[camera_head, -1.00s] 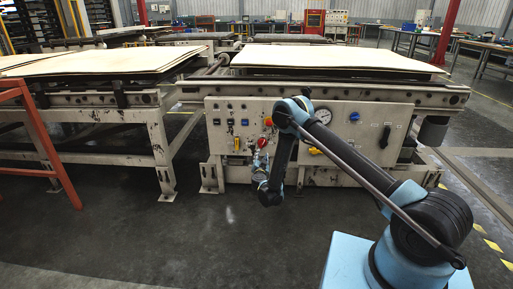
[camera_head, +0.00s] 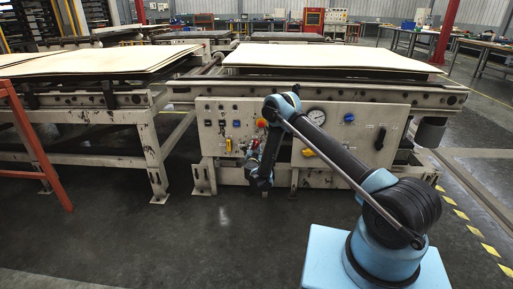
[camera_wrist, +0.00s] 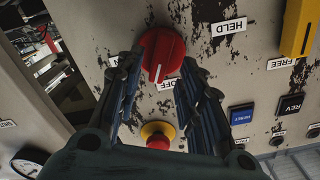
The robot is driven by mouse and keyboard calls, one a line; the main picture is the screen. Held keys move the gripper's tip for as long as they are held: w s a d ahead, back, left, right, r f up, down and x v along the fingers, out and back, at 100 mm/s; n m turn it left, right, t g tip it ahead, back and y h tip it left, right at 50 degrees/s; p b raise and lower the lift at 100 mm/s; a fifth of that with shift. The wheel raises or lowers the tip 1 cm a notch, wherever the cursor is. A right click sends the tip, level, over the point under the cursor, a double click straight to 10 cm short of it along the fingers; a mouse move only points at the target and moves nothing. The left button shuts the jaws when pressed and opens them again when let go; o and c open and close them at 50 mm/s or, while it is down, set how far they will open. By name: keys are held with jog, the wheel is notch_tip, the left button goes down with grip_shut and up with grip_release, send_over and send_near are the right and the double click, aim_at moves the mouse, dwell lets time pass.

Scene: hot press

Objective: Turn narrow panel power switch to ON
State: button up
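The red power switch (camera_wrist: 162,50) is a round knob on a worn cream panel in the wrist view. Its white mark points down toward the OFF label (camera_wrist: 168,84). A label at its left (camera_wrist: 113,62) shows only an N; the rest is hidden by a finger. My gripper (camera_wrist: 160,64) is open, with its two dark fingers apart and their tips either side of the knob's lower part. I cannot tell whether they touch it. In the head view my gripper (camera_head: 252,152) is at the panel's left part, too small to read.
A red button with a yellow collar (camera_wrist: 158,135) lies between the fingers. A yellow switch (camera_wrist: 298,28) by HELD and FREE labels, a blue RESET button (camera_wrist: 241,115) and a black REV button (camera_wrist: 289,106) are at right.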

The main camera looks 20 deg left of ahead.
jog(key=shift+x, duration=0.85)
jog(key=shift+d, duration=0.25)
jog(key=shift+c, duration=0.6)
grip_shut()
jog(key=shift+s+m, duration=0.1)
jog(key=shift+m, duration=0.2)
jog(key=m, duration=0.2)
jog(key=shift+d+f+m, duration=0.15)
jog(key=shift+m, duration=0.15)
jog(key=m, duration=0.6)
jog(key=f+m, duration=0.1)
jog(key=m, duration=0.2)
jog(key=shift+d, duration=0.3)
jog(key=shift+m, duration=0.4)
